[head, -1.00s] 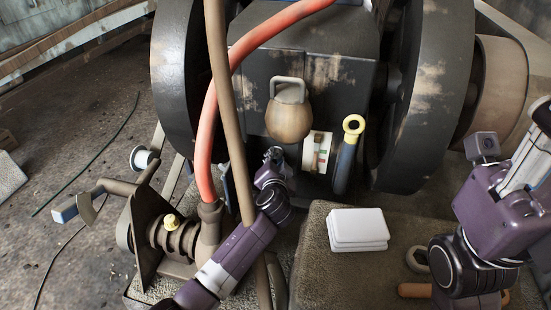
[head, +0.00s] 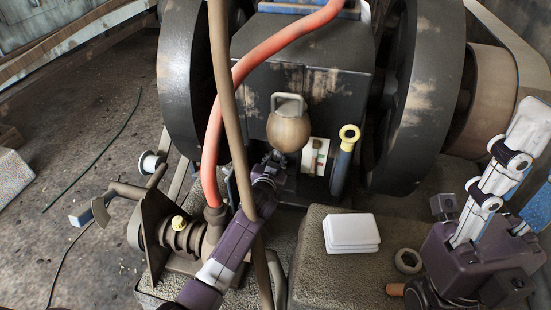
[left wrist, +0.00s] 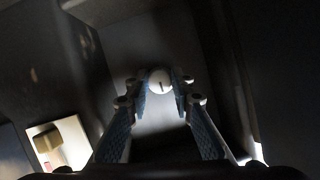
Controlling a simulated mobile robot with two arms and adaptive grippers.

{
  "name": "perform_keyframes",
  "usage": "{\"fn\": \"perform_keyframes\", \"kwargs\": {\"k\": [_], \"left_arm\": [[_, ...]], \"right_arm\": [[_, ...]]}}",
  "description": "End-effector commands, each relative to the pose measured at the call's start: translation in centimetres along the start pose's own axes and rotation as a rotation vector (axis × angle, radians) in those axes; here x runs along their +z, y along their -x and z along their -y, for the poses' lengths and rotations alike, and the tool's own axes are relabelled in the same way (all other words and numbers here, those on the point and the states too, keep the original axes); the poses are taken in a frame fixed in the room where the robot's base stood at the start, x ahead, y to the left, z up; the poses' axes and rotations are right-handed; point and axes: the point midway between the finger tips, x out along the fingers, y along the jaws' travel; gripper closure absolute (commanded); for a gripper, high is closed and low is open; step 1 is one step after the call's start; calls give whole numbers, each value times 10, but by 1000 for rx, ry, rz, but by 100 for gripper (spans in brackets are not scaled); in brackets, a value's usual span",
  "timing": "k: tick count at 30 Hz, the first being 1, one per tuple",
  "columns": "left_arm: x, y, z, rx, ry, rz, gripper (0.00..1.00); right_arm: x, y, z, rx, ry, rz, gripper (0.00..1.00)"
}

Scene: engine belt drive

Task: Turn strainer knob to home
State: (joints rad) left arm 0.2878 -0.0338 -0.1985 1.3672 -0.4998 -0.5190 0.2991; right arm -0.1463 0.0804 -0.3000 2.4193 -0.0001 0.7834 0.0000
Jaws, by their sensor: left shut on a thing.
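The strainer knob (left wrist: 159,80) is a small pale round cap with a dark mark on its face, seen in the left wrist view. The blue-padded fingers of my left gripper (left wrist: 160,84) are on either side of it, shut on it. In the head view my left gripper (head: 274,163) reaches into the shadow at the engine's front, below the tan rounded part. The knob is hidden there.
A coral hose (head: 213,150) and a brown pole (head: 225,100) pass close to my left arm. A white box (head: 351,232) lies on the stone block.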

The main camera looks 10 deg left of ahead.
Motion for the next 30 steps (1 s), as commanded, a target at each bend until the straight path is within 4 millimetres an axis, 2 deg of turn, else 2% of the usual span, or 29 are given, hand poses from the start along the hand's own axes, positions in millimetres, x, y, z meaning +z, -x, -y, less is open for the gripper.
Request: {"fn": "perform_keyframes", "kwargs": {"k": [4,5,9,20,26,30], "left_arm": [[0,0,0,1,1,-1,100],[0,0,0,1,1,-1,75],[0,0,0,0,0,-1,61],[0,3,0,0,-1,0,61],[1,23,-1,0,-1,0,61],[1,44,-1,0,0,1,61]], "right_arm": [[0,0,0,0,0,0,60],[0,0,0,0,0,0,60],[0,0,0,0,0,0,60],[0,0,0,-1,0,-3,60],[0,0,0,-1,0,-2,60],[0,0,0,-1,0,-1,60]]}}
